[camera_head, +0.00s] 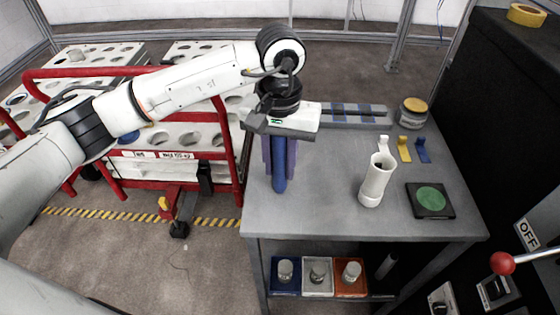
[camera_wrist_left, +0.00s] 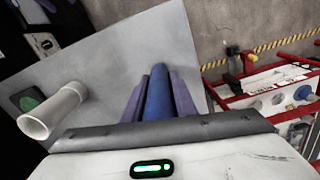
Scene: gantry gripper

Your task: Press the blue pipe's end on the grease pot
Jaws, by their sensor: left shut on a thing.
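My left gripper (camera_head: 279,160) is over the left part of the grey table, pointing down, its purple fingers shut on the blue pipe. The blue pipe (camera_head: 279,176) hangs roughly upright between them, its lower end below the fingertips. The wrist view shows the blue pipe (camera_wrist_left: 158,92) between both fingers. Whether its lower end touches the table is unclear. A round pot with a yellowish top (camera_head: 412,112), which looks like the grease pot, stands at the table's back right, apart from the pipe. My right gripper is not in view.
A white pipe fitting (camera_head: 376,180) stands on the grey table (camera_head: 320,205), with a green round pad on a black plate (camera_head: 430,199) beside it. Yellow (camera_head: 403,149) and blue (camera_head: 423,150) small pieces lie behind. A grey rack (camera_head: 345,114) lies at the back; a red-framed cart (camera_head: 225,150) is left.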

